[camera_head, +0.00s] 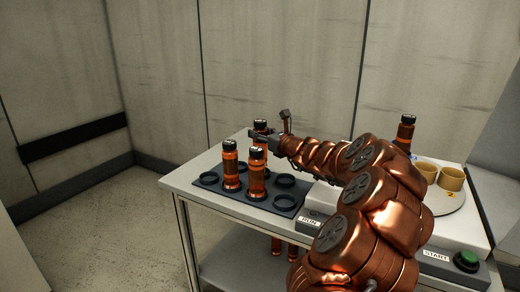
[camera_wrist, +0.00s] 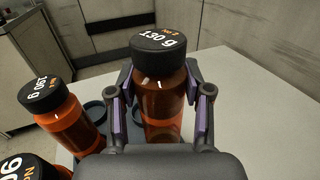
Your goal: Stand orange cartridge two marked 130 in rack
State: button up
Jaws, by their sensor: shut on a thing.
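The orange cartridge two (camera_wrist: 165,98) has a black cap marked "No 2" and "130 g". It stands upright between the fingers of my gripper (camera_wrist: 160,112), which is shut on it. In the head view the same cartridge (camera_head: 260,126) is at the back of the dark rack (camera_head: 240,205), partly behind my gripper (camera_head: 268,136) and a front cartridge. Its lower end is hidden, so I cannot tell whether it is seated in a ring or above it.
Two orange cartridges (camera_head: 230,170) (camera_head: 256,178) stand in the rack; an empty ring (camera_head: 285,181) lies to their right. Another cartridge (camera_head: 405,132) stands at the right, by yellowish cups (camera_head: 452,179) on a round plate (camera_head: 441,203). RUN and START (camera_head: 466,261) controls are in front.

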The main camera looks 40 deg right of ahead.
aim_at(265, 145)
jog(key=shift+f+b, duration=0.5)
jog(key=shift+f, duration=1.55)
jog(key=o, duration=1.3)
jog(key=shift+o, duration=0.2)
jog(key=shift+d, duration=0.1)
jog(key=shift+s+r, duration=0.2)
jog(key=shift+s, duration=0.2)
jog(key=s+a+p, duration=0.1)
jog(key=s, duration=1)
jog(key=shift+s+p, duration=0.15)
jog(key=shift+p, duration=0.2)
jog(key=shift+a, duration=0.15)
